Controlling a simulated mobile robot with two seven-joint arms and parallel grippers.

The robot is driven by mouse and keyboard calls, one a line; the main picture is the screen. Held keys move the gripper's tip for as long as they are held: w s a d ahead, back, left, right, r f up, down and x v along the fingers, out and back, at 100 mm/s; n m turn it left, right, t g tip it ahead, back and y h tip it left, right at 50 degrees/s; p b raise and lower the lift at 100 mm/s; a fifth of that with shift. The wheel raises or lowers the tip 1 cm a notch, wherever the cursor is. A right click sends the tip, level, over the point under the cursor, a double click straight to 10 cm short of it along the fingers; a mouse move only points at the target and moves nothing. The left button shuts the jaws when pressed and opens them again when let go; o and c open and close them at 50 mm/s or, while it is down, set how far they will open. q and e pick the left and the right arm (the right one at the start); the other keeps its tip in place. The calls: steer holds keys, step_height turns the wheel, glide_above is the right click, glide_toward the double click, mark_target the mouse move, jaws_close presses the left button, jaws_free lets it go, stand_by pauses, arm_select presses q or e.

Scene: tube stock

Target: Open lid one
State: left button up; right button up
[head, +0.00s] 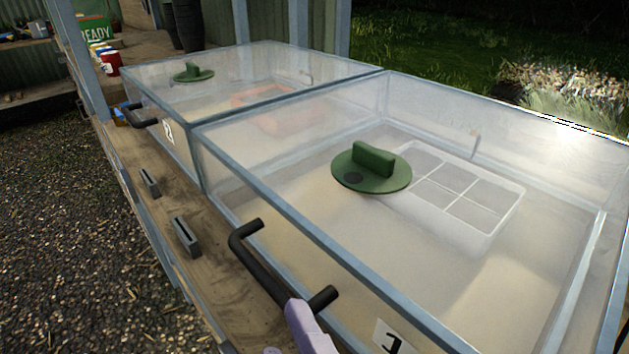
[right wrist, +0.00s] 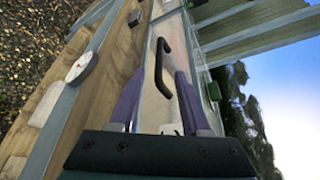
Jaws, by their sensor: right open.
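Lid one (head: 300,165) is the clear, blue-grey framed cover on the nearer box, and it looks shut. A label (head: 392,338), partly cut off and apparently reading 1, is on the box front. A black bar handle (head: 262,272) sticks out from the front of this box. My right gripper (head: 304,325) has purple fingers and is at the handle's near end in the head view. In the right wrist view the gripper (right wrist: 158,88) is open, with the handle (right wrist: 160,68) ahead, roughly in line with the gap. I cannot tell whether they touch. My left gripper is not in view.
A second clear box (head: 235,75), labelled 2, stands behind. Green round knobs (head: 372,168) appear on both boxes. A white divided tray (head: 510,212) shows through lid one. Grey slotted blocks (head: 186,237) sit on the wooden ledge (head: 160,215). Gravel lies left.

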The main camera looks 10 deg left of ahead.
mark_target(267, 288)
steer(key=shift+w+a+f, duration=0.1)
steer(key=shift+w+f, duration=0.15)
steer(key=shift+w, duration=0.1)
steer(key=b+x, duration=0.1)
steer(key=x, duration=0.8)
steer(key=shift+r+b, duration=0.1)
steer(key=shift+b, duration=0.3)
steer(key=shift+c, duration=0.4)
steer(key=c, duration=0.6)
jaws_close()
